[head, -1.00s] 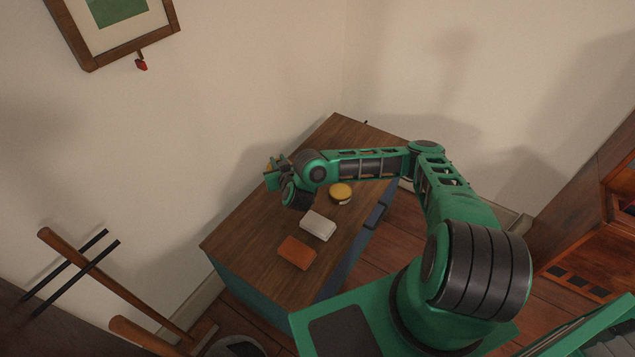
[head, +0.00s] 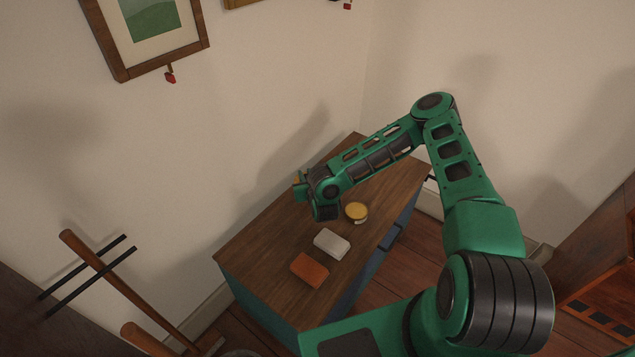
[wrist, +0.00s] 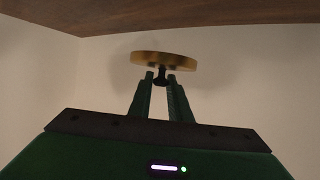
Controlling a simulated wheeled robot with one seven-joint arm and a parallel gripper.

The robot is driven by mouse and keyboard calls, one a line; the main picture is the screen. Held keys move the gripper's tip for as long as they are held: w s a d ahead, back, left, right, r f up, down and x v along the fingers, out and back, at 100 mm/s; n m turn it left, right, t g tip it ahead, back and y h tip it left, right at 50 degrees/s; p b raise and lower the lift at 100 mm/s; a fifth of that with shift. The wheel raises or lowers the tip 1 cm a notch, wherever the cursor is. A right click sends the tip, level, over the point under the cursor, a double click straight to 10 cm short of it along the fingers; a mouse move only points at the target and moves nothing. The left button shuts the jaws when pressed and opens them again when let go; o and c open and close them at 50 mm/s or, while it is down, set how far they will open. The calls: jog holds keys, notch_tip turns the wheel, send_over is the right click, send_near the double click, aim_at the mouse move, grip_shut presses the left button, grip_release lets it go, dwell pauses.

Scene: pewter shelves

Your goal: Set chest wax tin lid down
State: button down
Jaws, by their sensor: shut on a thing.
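The chest (head: 262,240) has a brown wooden top and blue-green sides. A round gold-topped tin (head: 356,211) with a pale side stands on it. My gripper (head: 300,185) is over the chest's wall-side edge, left of the tin, and mostly hidden by my wrist. In the wrist view my gripper (wrist: 161,76) is shut on the small dark knob of the gold, disc-shaped lid (wrist: 164,60). The lid is held apart from the wooden surface seen along that view's top. In the head view only a sliver of orange-gold shows at the fingers.
A white block (head: 332,243) and an orange-brown block (head: 309,270) lie on the chest's near part. The wall is close behind my gripper, with a framed picture (head: 150,35) above. Bare wood (head: 262,232) lies left of the blocks.

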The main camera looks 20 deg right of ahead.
jog(key=shift+w+d+f, duration=0.1)
jog(key=shift+f, duration=0.25)
jog(key=shift+w+d+f, duration=0.3)
jog(key=shift+w+d, duration=0.3)
jog(key=shift+d, duration=0.2)
jog(key=shift+w+d+f, duration=0.6)
jog(key=shift+d+f, duration=0.05)
jog(key=shift+d, duration=0.2)
jog(key=shift+w+d+f, duration=0.6)
jog(key=shift+d+f, duration=0.05)
jog(key=shift+d, duration=0.15)
jog(key=shift+f, duration=2.05)
jog(key=c, duration=1.6)
grip_release()
jog(key=shift+c, duration=0.2)
jog(key=shift+s, duration=0.1)
